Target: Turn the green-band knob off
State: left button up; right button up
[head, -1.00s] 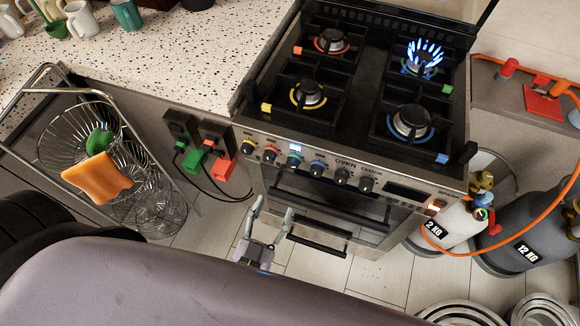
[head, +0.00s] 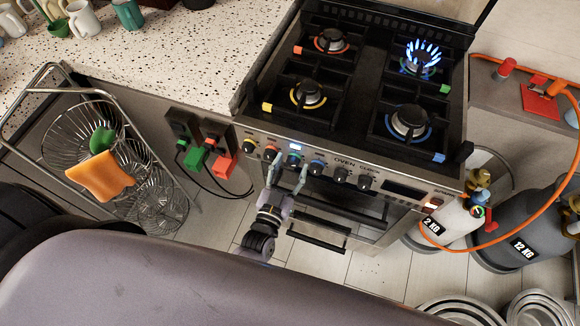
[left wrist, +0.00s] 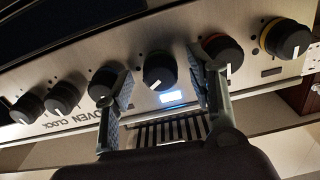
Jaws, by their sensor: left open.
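The green-band knob (head: 294,159) is on the oven's front panel, third from the left. In the left wrist view the green-band knob (left wrist: 160,70) is dark with a white pointer line, and only a sliver of green shows at its edge. My left gripper (head: 288,172) is open just in front of the panel. In the wrist view its fingers (left wrist: 160,88) stand on either side of the green-band knob, with gaps visible; contact cannot be told. The back right burner (head: 420,68), with a green marker, burns with a blue flame. My right gripper is not in view.
The red-band knob (head: 271,153) and blue-band knob (head: 317,168) flank the green one closely. The oven handle (head: 318,240) juts out below. Gas cylinders (head: 520,225) with an orange hose stand at right. A wire rack (head: 75,140) stands at left.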

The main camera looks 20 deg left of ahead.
pick_arm(q)
jog(key=shift+c, duration=0.5)
jog(key=c, duration=1)
jog(key=shift+c, duration=0.2)
jog(key=shift+n, duration=0.3)
jog(key=n, duration=0.5)
jog(key=n+b, duration=0.1)
jog(key=n, duration=0.5)
jog(key=shift+d+n, duration=0.1)
jog(key=shift+n, duration=0.2)
jog(key=o, duration=1.1)
